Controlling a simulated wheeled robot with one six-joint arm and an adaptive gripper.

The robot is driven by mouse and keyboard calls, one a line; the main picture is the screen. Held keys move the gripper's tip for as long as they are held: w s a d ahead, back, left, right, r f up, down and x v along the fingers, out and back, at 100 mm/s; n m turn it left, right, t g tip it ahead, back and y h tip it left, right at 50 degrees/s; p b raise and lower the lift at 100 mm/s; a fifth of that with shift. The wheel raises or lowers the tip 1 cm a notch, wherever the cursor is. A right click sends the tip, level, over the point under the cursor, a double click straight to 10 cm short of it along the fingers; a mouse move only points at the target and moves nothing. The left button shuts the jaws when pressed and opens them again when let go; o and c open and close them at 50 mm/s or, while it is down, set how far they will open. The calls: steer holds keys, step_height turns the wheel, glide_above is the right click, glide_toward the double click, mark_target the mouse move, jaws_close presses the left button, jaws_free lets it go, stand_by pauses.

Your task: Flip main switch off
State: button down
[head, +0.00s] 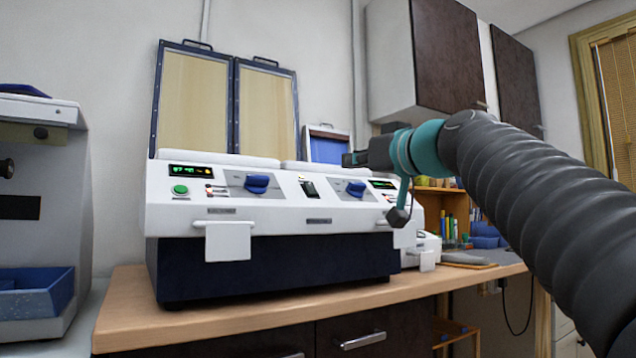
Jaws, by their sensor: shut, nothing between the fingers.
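The white and dark blue forming machine (270,265) stands on a wooden counter, with its two framed lids raised. The main switch (309,188) is a small dark rocker in the middle of its front panel, between two blue knobs (257,184). Whether it is on or off is too small to tell; a faint greenish tint shows on it. My gripper (347,159) is shut and empty. It points left, above and to the right of the switch, in front of the machine's right half, apart from the switch in the picture.
A green button (180,189) and lit displays (190,171) sit on the panel. White handles (228,240) jut from the machine's front. A grey machine with a blue tray (38,295) stands at left. Cabinets (425,58) hang above right. The counter's front strip (240,328) is clear.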

steer(key=p, duration=0.4)
glide_toward(311, 188)
steer(key=w+a+r, duration=0.3)
steer(key=w+r, duration=0.1)
steer(key=r, duration=0.1)
steer(key=shift+w+a+f+b, duration=0.3)
steer(key=shift+w+a+f, duration=0.1)
steer(key=shift+w+f, duration=0.2)
steer(key=shift+w+a+f+b, duration=0.35)
steer(key=shift+w+f, duration=0.15)
steer(key=shift+f, duration=0.2)
